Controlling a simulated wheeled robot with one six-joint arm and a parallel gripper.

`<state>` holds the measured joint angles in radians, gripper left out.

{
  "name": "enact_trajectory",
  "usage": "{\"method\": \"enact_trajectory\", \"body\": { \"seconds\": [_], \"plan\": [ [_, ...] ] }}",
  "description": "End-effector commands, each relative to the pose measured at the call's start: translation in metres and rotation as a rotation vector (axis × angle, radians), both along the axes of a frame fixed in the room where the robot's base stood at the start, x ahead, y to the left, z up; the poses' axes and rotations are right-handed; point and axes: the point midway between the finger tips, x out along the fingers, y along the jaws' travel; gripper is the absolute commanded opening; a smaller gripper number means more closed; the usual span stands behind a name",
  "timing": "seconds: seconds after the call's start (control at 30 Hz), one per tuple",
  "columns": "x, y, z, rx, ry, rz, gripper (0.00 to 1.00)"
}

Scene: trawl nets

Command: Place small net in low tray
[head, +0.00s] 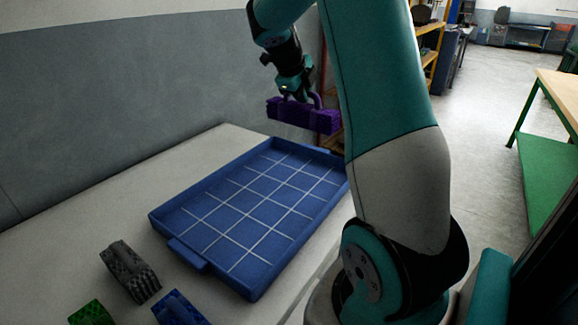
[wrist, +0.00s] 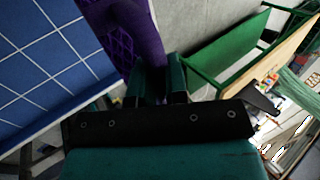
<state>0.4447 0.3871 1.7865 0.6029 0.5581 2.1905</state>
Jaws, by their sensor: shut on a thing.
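A purple net bundle (head: 304,116) with a loop handle hangs from my gripper (head: 300,96) in the head view. My gripper is shut on it and holds it in the air above the far end of the tray. In the wrist view the purple net (wrist: 122,38) is at the fingertips of my gripper (wrist: 160,78), with a mesh pattern on its side. The low blue tray (head: 196,262) lies on the pale table, with a white grid on its floor. It is empty where I can see it. The wrist view shows part of the tray floor (wrist: 45,60).
A grey net bundle (head: 130,272), a blue one (head: 180,308) and a green one (head: 92,314) lie on the table (head: 60,270) in front of the tray. A grey wall (head: 130,90) stands behind. A green-framed bench (head: 548,130) is at the right.

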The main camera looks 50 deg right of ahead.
Motion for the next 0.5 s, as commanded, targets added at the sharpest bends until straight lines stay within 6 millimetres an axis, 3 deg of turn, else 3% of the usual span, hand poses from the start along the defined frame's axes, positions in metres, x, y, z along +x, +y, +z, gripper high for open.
{"method": "enact_trajectory", "body": {
  "seconds": [0.1,0.3,0.5],
  "plan": [
    [-0.001,0.000,-0.036,0.003,0.006,0.001,0.00],
    [0.000,0.000,-0.088,0.003,0.005,0.003,0.00],
    [0.000,0.000,-0.112,0.000,0.001,0.003,0.00]
  ]
}}
